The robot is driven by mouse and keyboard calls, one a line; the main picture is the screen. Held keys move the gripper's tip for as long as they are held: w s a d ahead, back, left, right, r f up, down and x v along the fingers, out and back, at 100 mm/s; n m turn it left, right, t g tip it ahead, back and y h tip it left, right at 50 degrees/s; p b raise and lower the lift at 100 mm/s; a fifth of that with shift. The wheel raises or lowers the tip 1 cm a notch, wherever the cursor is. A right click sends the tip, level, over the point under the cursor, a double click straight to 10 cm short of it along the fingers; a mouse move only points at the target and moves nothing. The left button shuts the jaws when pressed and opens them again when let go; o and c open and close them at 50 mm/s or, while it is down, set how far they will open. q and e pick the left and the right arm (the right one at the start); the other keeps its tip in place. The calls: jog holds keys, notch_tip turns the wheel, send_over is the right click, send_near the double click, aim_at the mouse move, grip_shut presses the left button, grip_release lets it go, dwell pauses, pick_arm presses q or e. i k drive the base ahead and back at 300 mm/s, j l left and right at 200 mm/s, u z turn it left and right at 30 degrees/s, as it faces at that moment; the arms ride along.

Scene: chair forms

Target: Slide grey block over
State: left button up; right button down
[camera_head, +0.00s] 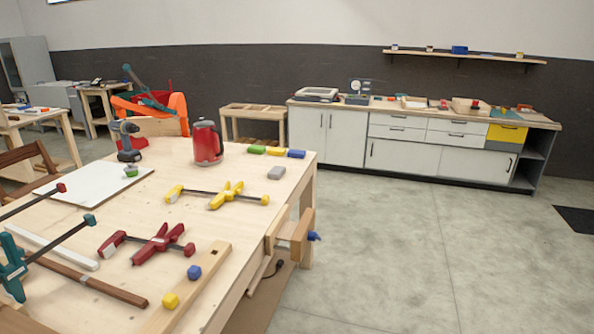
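A small grey block (277,173) lies flat on the light wooden workbench (235,180), near its far right corner. It lies apart from a row of a green block (257,149), a yellow block (276,152) and a blue block (297,154) just behind it. Neither of my grippers shows in the head view.
A red kettle (207,143) stands left of the grey block. A yellow clamp (226,195) lies in front of it, with a red clamp (158,243) nearer. A drill (128,142) and white board (97,184) are at left. Bare wood surrounds the grey block.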

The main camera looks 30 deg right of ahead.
aim_at(277, 172)
jog(key=i+l+z, duration=0.1)
jog(key=z, duration=1.65)
jog(key=i+j+z, duration=0.15)
jog(key=i, duration=1.4)
jog(key=i+u, duration=0.2)
jog(key=i, duration=0.65)
jog(key=i+l+u, duration=0.15)
jog(key=i, duration=0.7)
jog(key=i+u, duration=0.25)
jog(key=i, duration=0.35)
jog(key=i+u, duration=0.25)
jog(key=i, duration=0.3)
jog(key=i+l+u, duration=0.2)
jog(key=i, duration=0.4)
jog(key=i+u, duration=0.3)
jog(key=u, duration=0.15)
jog(key=i+u, duration=0.25)
jog(key=u, duration=0.2)
jog(key=i+l+u, duration=0.2)
jog(key=u, duration=2.15)
jog(key=l, duration=0.1)
